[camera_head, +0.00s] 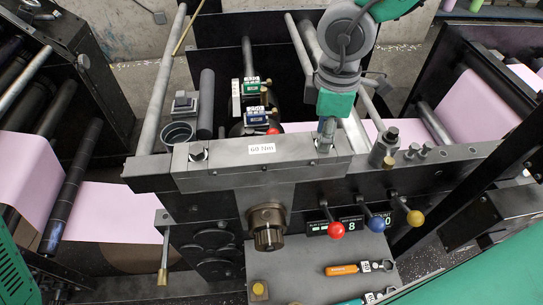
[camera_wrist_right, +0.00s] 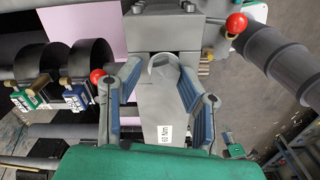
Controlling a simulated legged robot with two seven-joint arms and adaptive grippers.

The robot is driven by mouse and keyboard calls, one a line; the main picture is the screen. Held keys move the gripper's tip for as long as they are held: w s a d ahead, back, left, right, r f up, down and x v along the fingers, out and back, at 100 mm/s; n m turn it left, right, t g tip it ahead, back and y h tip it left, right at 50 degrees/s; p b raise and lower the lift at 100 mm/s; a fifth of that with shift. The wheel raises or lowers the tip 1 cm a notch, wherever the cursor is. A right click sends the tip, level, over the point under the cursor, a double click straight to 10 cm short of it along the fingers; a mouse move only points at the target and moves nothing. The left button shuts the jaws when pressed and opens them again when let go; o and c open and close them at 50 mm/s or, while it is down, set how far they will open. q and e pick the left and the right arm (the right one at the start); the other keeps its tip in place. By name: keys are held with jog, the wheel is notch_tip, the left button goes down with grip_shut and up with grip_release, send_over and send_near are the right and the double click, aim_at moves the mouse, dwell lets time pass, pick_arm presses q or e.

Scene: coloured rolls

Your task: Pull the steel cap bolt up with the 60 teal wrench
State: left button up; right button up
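The steel cap (camera_head: 225,172) is a grey bar with a white "60 Nm" label, lying across the machine. A bolt (camera_head: 198,152) shows at its left end. My right gripper (camera_head: 326,136) points down at the cap's right end and hides what is there. In the right wrist view its fingers (camera_wrist_right: 160,78) are apart, on either side of a grey rounded part; contact cannot be told. The labelled cap (camera_wrist_right: 165,112) lies below them. A teal-handled wrench (camera_head: 352,301) is partly cut off at the bottom edge of the head view. My left gripper is not in view.
An orange-handled wrench (camera_head: 343,269) lies on the grey shelf (camera_head: 290,275). Red (camera_head: 335,231), blue (camera_head: 375,223) and yellow (camera_head: 415,218) knobs stick out in front of the cap. Green (camera_head: 252,86) and blue (camera_head: 255,115) labelled devices stand behind it. Pink sheet (camera_head: 112,212) runs on both sides.

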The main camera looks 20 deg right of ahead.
jog(key=shift+r, duration=0.1)
jog(key=r+p, duration=0.6)
jog(key=r, duration=0.1)
jog(key=shift+s, duration=0.2)
jog(key=shift+f, duration=0.1)
dwell(0.3)
